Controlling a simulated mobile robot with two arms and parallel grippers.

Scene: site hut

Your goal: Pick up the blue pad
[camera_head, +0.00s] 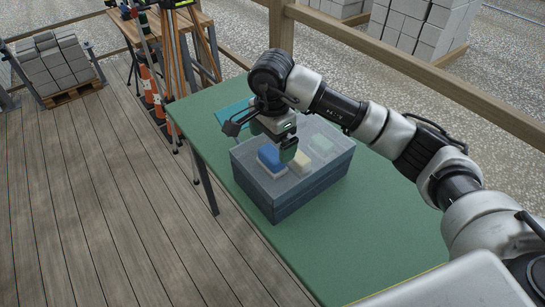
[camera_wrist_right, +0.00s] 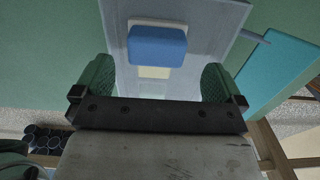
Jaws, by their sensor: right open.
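The blue pad (camera_head: 269,157) lies in a translucent grey-blue box (camera_head: 285,205) on the green table, near the box's left side. It also shows in the wrist view (camera_wrist_right: 157,45), with a pale layer at its edge. My right gripper (camera_head: 275,140) is over the box, above the pad. In the wrist view its two green fingers (camera_wrist_right: 158,68) are wide apart with nothing between them, and the pad appears beyond the fingertips. One finger stands close to the pad in the head view; contact cannot be told. My left gripper is out of view.
A cream block (camera_head: 301,163) and a pale green block (camera_head: 322,145) lie in the box, right of the pad. A teal flat item (camera_head: 232,114) lies behind the box. The green table (camera_head: 350,245) is clear in front. A wooden rail (camera_head: 420,95) runs behind.

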